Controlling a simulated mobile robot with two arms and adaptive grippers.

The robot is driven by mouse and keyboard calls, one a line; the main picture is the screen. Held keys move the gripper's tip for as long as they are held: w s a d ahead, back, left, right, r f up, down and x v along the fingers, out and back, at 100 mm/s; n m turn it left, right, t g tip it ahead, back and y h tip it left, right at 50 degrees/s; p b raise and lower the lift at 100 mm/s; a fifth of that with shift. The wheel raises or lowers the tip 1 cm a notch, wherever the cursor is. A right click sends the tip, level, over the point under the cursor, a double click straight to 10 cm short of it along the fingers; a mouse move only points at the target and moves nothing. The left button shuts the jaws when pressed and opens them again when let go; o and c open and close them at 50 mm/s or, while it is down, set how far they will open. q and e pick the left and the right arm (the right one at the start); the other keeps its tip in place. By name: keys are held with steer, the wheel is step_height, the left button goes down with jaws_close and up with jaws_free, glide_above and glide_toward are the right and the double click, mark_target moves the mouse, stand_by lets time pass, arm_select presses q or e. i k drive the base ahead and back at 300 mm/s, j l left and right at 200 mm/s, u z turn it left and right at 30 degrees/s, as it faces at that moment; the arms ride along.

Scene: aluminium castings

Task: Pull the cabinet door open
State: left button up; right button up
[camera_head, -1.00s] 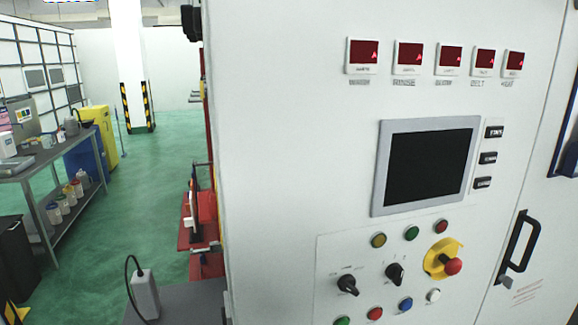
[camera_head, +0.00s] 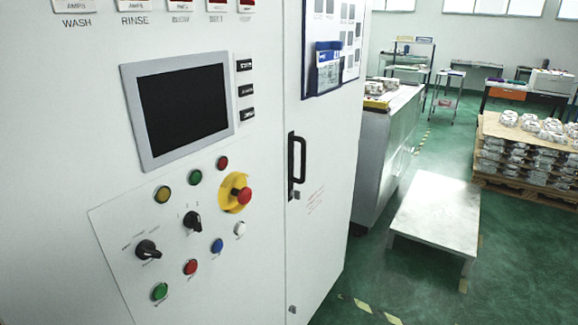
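The white cabinet door (camera_head: 325,150) is right of the control panel and looks closed, with a thin seam along its left edge. Its black vertical bar handle (camera_head: 297,158) is near that seam at mid-height. A small latch or lock (camera_head: 296,195) sits just below the handle. A blue document holder (camera_head: 328,66) is fixed high on the door. Neither of my grippers is in view, and nothing touches the handle.
The control panel has a dark screen (camera_head: 181,107), several buttons and a yellow-and-red emergency stop (camera_head: 237,192). A low white platform (camera_head: 437,212) stands on the green floor to the right. A pallet of castings (camera_head: 525,145) is at the far right. Green floor (camera_head: 385,275) is open beside the cabinet.

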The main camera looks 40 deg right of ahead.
mark_target(323, 129)
steer(key=z, duration=1.55)
